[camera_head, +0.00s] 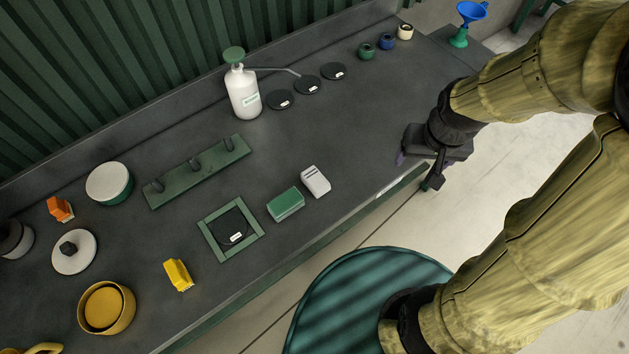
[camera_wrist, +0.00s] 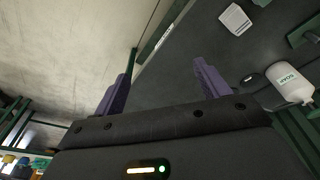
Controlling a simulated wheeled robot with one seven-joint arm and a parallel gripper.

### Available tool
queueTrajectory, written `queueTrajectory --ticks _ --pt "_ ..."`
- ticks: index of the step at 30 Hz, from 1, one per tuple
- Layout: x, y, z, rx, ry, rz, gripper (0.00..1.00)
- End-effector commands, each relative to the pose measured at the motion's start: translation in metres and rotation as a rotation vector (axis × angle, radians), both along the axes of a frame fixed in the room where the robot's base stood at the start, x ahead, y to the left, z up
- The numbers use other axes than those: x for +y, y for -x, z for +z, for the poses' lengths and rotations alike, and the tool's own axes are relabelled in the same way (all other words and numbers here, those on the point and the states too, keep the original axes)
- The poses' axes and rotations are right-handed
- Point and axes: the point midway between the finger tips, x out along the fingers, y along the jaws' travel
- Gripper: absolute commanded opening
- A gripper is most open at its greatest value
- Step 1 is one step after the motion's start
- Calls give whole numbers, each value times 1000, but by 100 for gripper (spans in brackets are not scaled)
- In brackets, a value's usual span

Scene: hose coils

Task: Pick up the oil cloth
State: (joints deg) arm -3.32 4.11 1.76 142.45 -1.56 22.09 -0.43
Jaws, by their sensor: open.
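I cannot tell for sure which thing is the oil cloth. Small items that could be it lie on the dark bench: a yellow piece (camera_head: 178,274), an orange piece (camera_head: 60,208), a green block (camera_head: 286,204) and a pale grey block (camera_head: 315,181) with dark lines. A pale block (camera_wrist: 235,19) also shows at the top of the wrist view. My gripper (camera_head: 417,171) hangs at the bench's front edge, right of these items and apart from them. Its purple fingers are spread and empty in the wrist view (camera_wrist: 160,75).
A white soap bottle (camera_head: 243,92) with a green cap stands near the back, beside several black discs (camera_head: 307,85). A green hook rail (camera_head: 197,171), a green frame (camera_head: 231,258) and a yellow bowl (camera_head: 106,306) are further left. The bench is clear between discs and gripper.

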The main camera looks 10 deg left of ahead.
Motion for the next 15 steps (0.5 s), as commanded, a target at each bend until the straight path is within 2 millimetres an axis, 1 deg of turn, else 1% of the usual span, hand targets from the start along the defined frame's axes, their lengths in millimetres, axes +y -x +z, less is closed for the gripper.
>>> queueTrajectory --ticks 1,2,3,5,6,7,8,9,12,15 --pt "17 -11 -9 20 8 67 75" --pt "28 -17 -13 32 13 110 75" --pt "45 -25 -19 49 21 174 75" --pt "75 -36 -30 75 32 277 75" --pt "96 -41 -38 93 40 347 75" --pt "113 -45 -44 105 46 398 75" --pt "129 -47 -51 118 52 449 75" --pt "150 -49 -59 132 58 511 75" --pt "195 -48 -76 162 73 641 75" --pt "222 -44 -86 180 80 719 75"
